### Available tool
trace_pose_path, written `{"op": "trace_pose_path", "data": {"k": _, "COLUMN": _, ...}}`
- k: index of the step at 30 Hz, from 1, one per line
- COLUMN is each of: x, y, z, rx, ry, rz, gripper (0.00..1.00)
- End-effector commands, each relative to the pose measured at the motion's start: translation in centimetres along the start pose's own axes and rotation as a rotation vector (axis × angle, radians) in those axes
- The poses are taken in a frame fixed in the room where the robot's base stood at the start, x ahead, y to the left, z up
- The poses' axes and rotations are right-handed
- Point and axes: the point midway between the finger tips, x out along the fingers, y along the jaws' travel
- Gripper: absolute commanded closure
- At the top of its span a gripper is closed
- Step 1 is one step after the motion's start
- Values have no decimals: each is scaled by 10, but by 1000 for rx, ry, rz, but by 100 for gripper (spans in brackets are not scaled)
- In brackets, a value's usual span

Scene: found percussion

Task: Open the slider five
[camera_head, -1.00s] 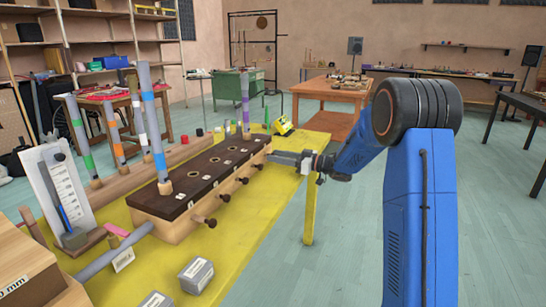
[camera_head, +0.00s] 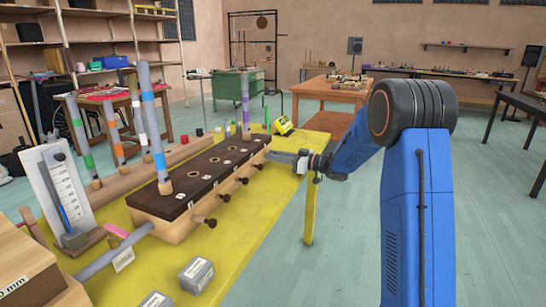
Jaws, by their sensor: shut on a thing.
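The wooden slider box (camera_head: 160,228) with a dark top (camera_head: 192,180) stands on the yellow table. Several dark slider knobs stick out of its right side, such as the nearest knob (camera_head: 211,222) and a farther knob (camera_head: 243,181). My gripper (camera_head: 272,155) is at the far end of that side, where the fifth slider is. It is shut on the slider five knob, which the fingers hide. How far that slider is out cannot be told.
Striped tubes stand upright near the box, one blue-banded tube (camera_head: 154,130) on its top and a purple-banded tube (camera_head: 245,100) at its far end. Grey blocks (camera_head: 196,275) lie on the yellow table (camera_head: 240,240) in front.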

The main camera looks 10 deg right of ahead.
Motion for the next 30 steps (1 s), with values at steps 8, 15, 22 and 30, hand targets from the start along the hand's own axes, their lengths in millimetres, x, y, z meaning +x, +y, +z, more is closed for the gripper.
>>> {"op": "trace_pose_path", "data": {"k": 8, "x": -22, "y": 0, "z": 0, "rx": 0, "ry": 0, "rz": 1, "gripper": 100}}
{"op": "trace_pose_path", "data": {"k": 15, "x": -21, "y": 0, "z": 0, "rx": 0, "ry": 0, "rz": 1, "gripper": 62}}
{"op": "trace_pose_path", "data": {"k": 22, "x": -21, "y": 0, "z": 0, "rx": 0, "ry": 0, "rz": 1, "gripper": 62}}
{"op": "trace_pose_path", "data": {"k": 30, "x": -38, "y": 2, "z": 0, "rx": 0, "ry": 0, "rz": 4, "gripper": 62}}
